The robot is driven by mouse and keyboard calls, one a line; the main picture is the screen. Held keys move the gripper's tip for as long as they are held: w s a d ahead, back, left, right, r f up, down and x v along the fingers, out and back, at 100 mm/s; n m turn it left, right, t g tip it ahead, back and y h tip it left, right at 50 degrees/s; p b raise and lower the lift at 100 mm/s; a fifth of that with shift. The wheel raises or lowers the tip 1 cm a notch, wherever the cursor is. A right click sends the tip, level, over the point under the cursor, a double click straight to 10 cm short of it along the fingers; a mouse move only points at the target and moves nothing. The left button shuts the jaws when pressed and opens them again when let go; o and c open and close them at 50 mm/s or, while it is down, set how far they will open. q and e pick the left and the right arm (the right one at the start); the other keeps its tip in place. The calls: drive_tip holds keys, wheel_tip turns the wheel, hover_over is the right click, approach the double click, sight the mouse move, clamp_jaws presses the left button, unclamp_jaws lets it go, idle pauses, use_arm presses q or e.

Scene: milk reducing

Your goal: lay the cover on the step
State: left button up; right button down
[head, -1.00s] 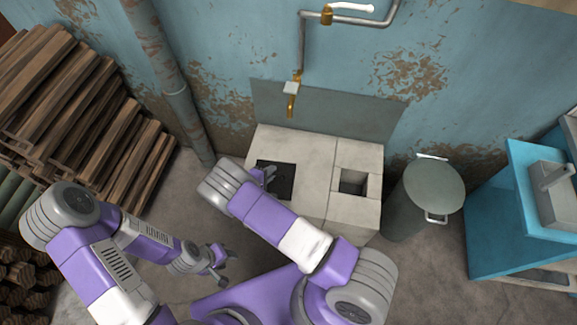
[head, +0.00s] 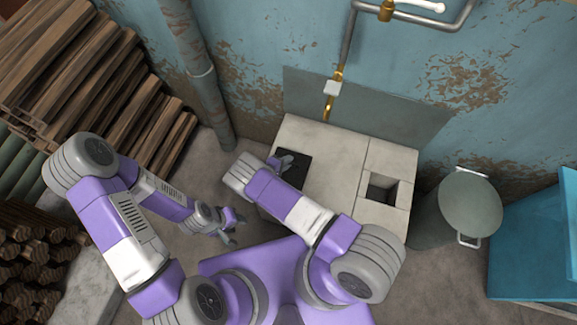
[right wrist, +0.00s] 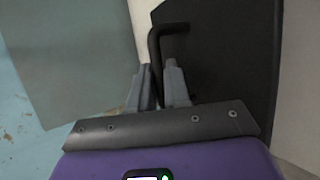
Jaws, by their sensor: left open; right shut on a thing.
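The black cover (head: 300,172), a flat dark plate, shows at the left part of the pale masonry block (head: 325,150). In the right wrist view the cover (right wrist: 225,60) has a bent black handle (right wrist: 155,45). My right gripper (head: 284,162) is shut on this handle; its fingers (right wrist: 162,88) close around the handle's lower end. I cannot tell whether the cover touches the block. My arm hides part of the block's front left, and I cannot make out which part is the step. My left gripper (head: 235,226) is open and empty, low to the left of the block.
The block has a square opening (head: 382,189) at its right. A brass tap (head: 328,105) hangs above its back. A lidded grey-green bin (head: 470,203) and a blue cabinet (head: 530,235) stand to the right. Stacked firewood (head: 70,70) fills the left. A pipe (head: 195,70) runs down the wall.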

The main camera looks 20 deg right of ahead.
wheel_tip(320, 180, down, 4)
drive_tip(key=shift+r+b, duration=0.15)
drive_tip(key=shift+b, duration=0.65)
drive_tip(key=shift+r, duration=0.15)
drive_tip(key=shift+f, duration=0.2)
drive_tip(key=c, duration=1.1)
unclamp_jaws()
